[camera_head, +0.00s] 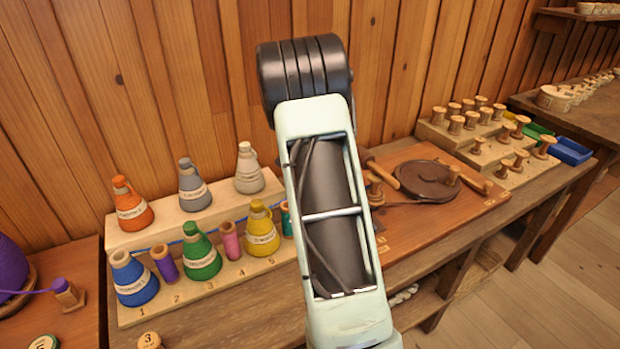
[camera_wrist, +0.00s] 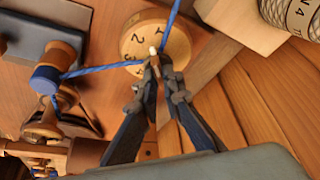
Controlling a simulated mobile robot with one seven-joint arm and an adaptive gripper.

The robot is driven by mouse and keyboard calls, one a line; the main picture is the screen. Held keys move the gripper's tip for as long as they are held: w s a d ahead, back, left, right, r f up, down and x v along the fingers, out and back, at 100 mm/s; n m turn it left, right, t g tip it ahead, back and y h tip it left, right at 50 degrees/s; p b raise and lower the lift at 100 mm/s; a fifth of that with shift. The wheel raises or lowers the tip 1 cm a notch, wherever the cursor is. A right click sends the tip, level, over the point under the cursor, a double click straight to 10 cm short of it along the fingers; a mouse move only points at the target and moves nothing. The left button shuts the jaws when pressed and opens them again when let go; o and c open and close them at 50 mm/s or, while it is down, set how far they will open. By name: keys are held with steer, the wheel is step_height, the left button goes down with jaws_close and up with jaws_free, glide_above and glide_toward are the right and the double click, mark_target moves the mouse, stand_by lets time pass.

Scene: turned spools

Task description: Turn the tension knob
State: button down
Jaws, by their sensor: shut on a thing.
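The tension knob (camera_wrist: 146,33) shows in the wrist view as a round pale wooden disc with dark numerals, a 2 among them. My gripper (camera_wrist: 161,62) is over its lower edge, its two dark fingertips close together at a small white-tipped piece on the knob. The fingers hide part of the disc. A blue thread (camera_wrist: 100,70) runs from a blue-wound wooden spool (camera_wrist: 50,68) to the knob and on past it to the top. In the head view, my arm hides the gripper and the knob.
A wooden board (camera_head: 478,203) with a dark round wheel (camera_head: 428,180) lies right of my arm. Coloured thread cones, such as the green one (camera_head: 201,252), stand on a stepped rack at left. A stepped stand (camera_head: 453,138) with several spools is at the right.

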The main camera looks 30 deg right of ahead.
steer(key=m+g, duration=0.1)
steer(key=m, duration=0.3)
steer(key=shift+w+a+m+g+h, duration=0.1)
steer(key=shift+w+m+g+h, duration=0.05)
steer(key=shift+m+g+h, duration=0.25)
stand_by(0.4)
steer(key=c, duration=2.1)
jaws_free()
steer(key=v, duration=1.2)
steer(key=shift+w+a, duration=0.1)
